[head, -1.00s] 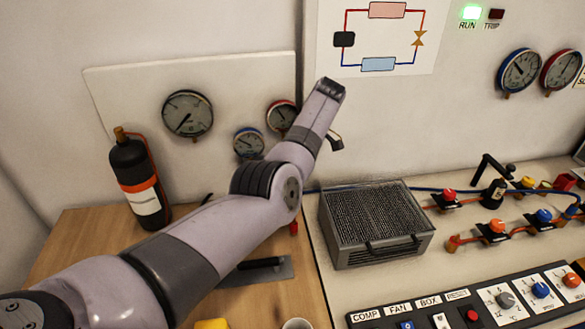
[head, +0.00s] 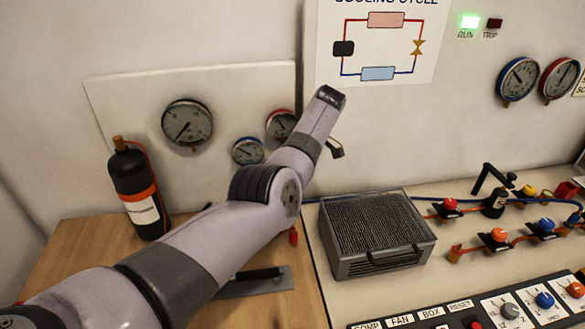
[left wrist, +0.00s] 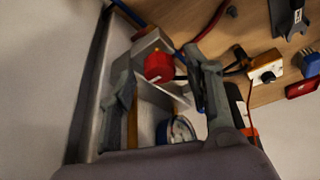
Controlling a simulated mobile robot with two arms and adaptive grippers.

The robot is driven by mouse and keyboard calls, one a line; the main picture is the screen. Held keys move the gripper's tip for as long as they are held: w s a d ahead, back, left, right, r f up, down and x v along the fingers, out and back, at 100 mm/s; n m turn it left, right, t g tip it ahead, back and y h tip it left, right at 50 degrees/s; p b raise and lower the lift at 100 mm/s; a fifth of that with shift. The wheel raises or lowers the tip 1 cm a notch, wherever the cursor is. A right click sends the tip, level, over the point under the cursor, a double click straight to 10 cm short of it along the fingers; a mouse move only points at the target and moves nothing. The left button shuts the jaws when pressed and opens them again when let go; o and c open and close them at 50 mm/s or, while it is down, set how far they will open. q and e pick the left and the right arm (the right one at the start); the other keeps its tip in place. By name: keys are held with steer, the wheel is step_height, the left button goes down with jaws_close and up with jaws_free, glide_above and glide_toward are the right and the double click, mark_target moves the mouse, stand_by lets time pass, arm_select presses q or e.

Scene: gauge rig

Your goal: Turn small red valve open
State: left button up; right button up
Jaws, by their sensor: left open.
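In the left wrist view a small red valve knob (left wrist: 158,66) sits on a grey block. My left gripper (left wrist: 165,82) is open, its two grey fingers on either side of the knob in the picture; I cannot tell whether either touches it. In the head view my left arm crosses the wooden board and hides most of its gripper. A small red piece (head: 293,236) shows just beside the arm; I cannot tell whether it is the same knob. My right gripper is not in view.
A black bottle (head: 138,187) with a red band stands at left. A grey finned box (head: 376,236) is right of the arm. Red (head: 450,204), orange and blue knobs and a switch panel (head: 470,312) are at right. Gauges (head: 187,123) hang on the wall.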

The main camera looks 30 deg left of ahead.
arm_select(q)
steer(key=v, duration=0.7)
steer(key=shift+r, duration=0.25)
steer(key=shift+d, duration=0.1)
stand_by(0.4)
